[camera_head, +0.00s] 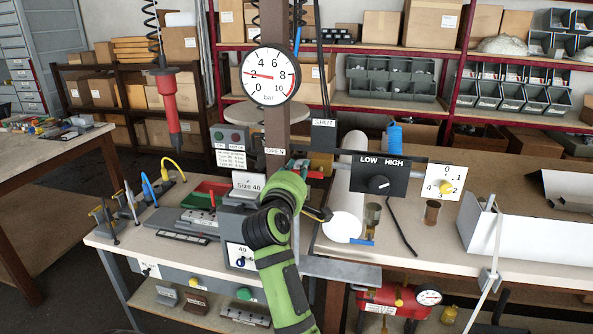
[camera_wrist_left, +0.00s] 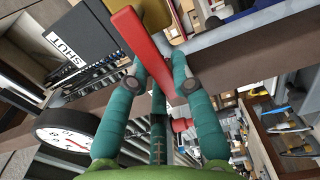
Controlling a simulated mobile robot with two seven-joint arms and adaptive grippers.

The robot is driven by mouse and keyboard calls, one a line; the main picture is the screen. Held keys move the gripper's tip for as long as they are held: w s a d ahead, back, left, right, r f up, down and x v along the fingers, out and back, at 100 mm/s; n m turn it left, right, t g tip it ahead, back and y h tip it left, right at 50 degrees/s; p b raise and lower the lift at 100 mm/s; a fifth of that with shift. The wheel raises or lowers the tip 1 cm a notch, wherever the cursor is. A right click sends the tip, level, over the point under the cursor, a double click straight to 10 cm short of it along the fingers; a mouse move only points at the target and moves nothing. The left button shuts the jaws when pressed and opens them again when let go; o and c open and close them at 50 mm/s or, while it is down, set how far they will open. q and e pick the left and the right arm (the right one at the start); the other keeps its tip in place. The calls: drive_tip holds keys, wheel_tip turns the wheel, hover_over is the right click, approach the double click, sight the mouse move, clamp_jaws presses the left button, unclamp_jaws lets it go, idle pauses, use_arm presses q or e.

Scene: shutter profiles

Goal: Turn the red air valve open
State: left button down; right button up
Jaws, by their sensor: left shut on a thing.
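The red valve lever (camera_head: 314,174) shows as a short red piece just right of the brown post, below the SHUT label (camera_head: 323,122) and right of the OPEN label (camera_head: 275,151). In the left wrist view the lever (camera_wrist_left: 135,38) is a long flat red bar running between the teal fingers. My left gripper (camera_wrist_left: 162,82) is shut on it. In the head view my green left arm reaches up from the bottom, and its wrist hides most of the gripper (camera_head: 302,168). The lever's exact angle is hard to tell. My right gripper is not in view.
A round pressure gauge (camera_head: 270,75) on the post reads about 2 bar. A black LOW/HIGH switch box (camera_head: 378,178) stands close on the right, beside a white roll (camera_head: 343,226). A red hanging tool (camera_head: 168,103) is at left. A workbench (camera_head: 120,238) lies below.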

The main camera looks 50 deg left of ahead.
use_arm(q)
drive_tip(key=c, duration=1)
unclamp_jaws()
drive_tip(key=shift+w, duration=0.1)
drive_tip(key=shift+c, duration=0.2)
wheel_tip(320, 180, up, 10)
